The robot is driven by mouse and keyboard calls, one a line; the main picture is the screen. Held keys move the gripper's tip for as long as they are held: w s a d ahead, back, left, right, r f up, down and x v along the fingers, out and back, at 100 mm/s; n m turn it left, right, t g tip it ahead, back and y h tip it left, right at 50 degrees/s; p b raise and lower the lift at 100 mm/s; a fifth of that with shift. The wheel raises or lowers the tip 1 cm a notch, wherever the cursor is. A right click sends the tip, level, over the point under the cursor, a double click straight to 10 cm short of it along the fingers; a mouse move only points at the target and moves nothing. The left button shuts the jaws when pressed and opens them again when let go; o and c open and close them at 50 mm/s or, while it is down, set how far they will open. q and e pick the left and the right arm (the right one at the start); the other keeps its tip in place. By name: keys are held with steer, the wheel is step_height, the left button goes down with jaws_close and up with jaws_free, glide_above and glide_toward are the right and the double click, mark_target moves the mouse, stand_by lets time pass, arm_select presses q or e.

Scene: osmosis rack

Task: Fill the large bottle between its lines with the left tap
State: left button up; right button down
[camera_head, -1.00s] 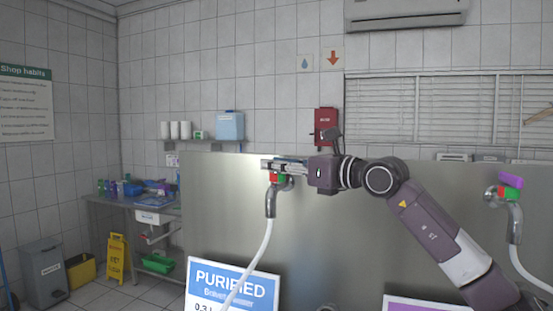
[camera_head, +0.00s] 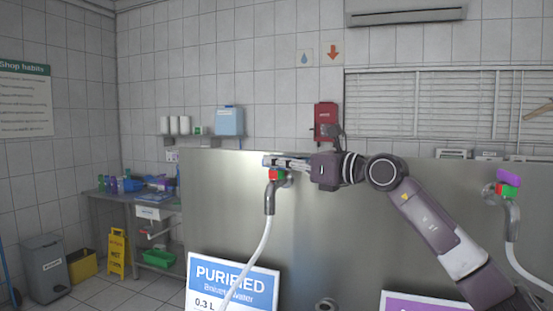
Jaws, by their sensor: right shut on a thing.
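The left tap (camera_head: 270,196) is on the steel panel, with a white hose (camera_head: 247,262) hanging from its spout. Green and red parts (camera_head: 277,175) show at its top, just under my right gripper (camera_head: 272,161). My right gripper reaches in from the right, level, and is shut on the top of the left tap; its fingers hide most of the handle. The right tap (camera_head: 512,210), with a purple handle (camera_head: 508,178), stands at the far right. The large bottle is not in view. My left gripper is not in view.
The steel panel (camera_head: 330,225) spans the middle. A blue PURIFIED sign (camera_head: 232,276) stands low in front of it, and part of a purple sign (camera_head: 425,302) shows at right. A sink table (camera_head: 118,198), yellow floor sign (camera_head: 117,252) and grey bin (camera_head: 45,270) are at left.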

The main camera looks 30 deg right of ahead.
steer(key=shift+n+g+y+p, duration=1.1)
steer(key=shift+n+y, duration=0.1)
steer(key=shift+y, duration=0.6)
steer(key=shift+n+g+y, duration=0.4)
steer(key=shift+n, duration=0.1)
steer(key=c, duration=2)
jaws_free()
steer(key=shift+s, duration=0.1)
steer(key=v, duration=0.7)
steer(key=shift+s+d, duration=0.1)
steer(key=shift+s, duration=0.05)
